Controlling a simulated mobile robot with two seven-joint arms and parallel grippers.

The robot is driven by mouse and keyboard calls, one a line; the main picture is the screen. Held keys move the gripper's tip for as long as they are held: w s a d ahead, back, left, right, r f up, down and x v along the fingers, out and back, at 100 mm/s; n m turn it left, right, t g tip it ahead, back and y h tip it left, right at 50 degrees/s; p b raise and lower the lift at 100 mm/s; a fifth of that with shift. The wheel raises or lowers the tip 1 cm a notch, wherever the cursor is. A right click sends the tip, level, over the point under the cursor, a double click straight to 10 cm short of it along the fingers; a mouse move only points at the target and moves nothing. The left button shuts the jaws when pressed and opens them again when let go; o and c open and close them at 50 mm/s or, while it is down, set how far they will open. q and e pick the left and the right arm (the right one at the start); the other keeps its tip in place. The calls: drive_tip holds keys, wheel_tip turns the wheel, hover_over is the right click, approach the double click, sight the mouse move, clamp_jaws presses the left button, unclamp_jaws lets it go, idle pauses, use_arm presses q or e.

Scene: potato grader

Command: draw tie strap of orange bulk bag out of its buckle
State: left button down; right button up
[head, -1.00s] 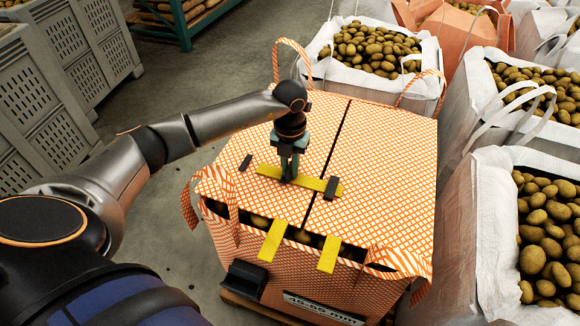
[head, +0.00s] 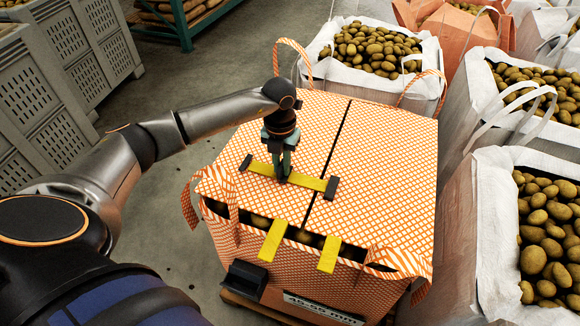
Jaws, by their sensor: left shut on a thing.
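The orange-checked bulk bag (head: 385,150) stands in the middle, its top flaps meeting at a dark slit. A yellow tie strap (head: 306,180) lies across the slit on top. Its right end is at the black buckle (head: 332,188); no yellow shows clearly beyond the buckle, and I cannot tell whether any strap is still inside it. The strap's left end reaches a second small black piece (head: 245,162). My left gripper (head: 282,178) points down and is shut on the strap left of the slit. My right gripper is not in view.
Two short yellow straps (head: 272,240) (head: 329,254) hang over the bag's front opening. White bags of potatoes (head: 365,50) (head: 545,235) stand behind and to the right. Grey slatted crates (head: 60,90) stand at the left. Bare floor lies between crates and orange bag.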

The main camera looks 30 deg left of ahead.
sight(264, 168)
use_arm(q)
drive_tip(key=a, duration=0.2)
drive_tip(key=s+a, duration=0.1)
drive_tip(key=a, duration=0.2)
drive_tip(key=shift+s, duration=0.1)
drive_tip(key=c, duration=0.9)
unclamp_jaws()
drive_tip(key=shift+a, duration=0.1)
drive_tip(key=shift+o, duration=0.3)
drive_tip(key=shift+r, duration=0.2)
wheel_tip(264, 168, up, 12)
drive_tip(key=shift+r, duration=0.1)
